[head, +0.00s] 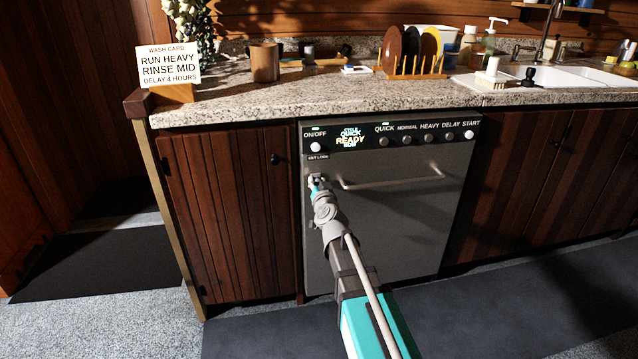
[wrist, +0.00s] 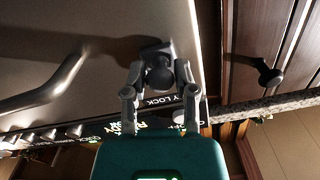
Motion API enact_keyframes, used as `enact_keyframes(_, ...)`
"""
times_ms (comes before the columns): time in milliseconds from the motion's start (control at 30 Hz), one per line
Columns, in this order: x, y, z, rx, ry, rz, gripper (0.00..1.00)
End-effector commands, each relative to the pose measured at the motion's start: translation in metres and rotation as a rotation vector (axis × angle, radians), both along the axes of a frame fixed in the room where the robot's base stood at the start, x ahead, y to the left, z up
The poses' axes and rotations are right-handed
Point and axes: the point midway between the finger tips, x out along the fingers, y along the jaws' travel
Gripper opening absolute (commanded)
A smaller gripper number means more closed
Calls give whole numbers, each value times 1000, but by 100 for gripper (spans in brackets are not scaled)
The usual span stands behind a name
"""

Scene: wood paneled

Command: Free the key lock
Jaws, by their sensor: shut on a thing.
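The dishwasher (head: 390,215) is closed, set in the counter front. The KEY LOCK label (head: 317,157) sits at its upper left, below the ON/OFF button (head: 315,147). My gripper (head: 316,184) is at the door's upper left, just below that label. In the wrist view, which is turned upside down, my gripper (wrist: 159,80) is shut on the dark rounded key lock knob (wrist: 160,74), one finger on each side. A pale square base shows behind the knob. The label "Y LOCK" shows between the fingers. My gripper hides most of the knob in the head view.
The display (head: 350,139) reads QUICK and READY. Further buttons (head: 427,139) run to the right. The door handle (head: 392,183) juts out right of my gripper. A wooden cabinet (head: 230,210) with a round knob stands left. A wash card (head: 168,64) stands on the counter.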

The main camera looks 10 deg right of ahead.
Motion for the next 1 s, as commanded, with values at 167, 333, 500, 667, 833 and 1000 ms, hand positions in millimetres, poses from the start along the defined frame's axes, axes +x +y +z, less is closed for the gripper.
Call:
enact_keyframes(167, 0, 0, 12, 1, 0, -1, 0)
enact_keyframes(333, 0, -1, 28, 1, -1, -1, 0)
enact_keyframes(500, 0, -1, 38, 1, -1, -1, 0)
enact_keyframes(667, 1, -1, 40, 1, 0, -2, 0)
enact_keyframes(833, 1, -1, 39, 1, -1, -3, 0)
enact_keyframes(1000, 1, -2, 39, 1, -2, -5, 53)
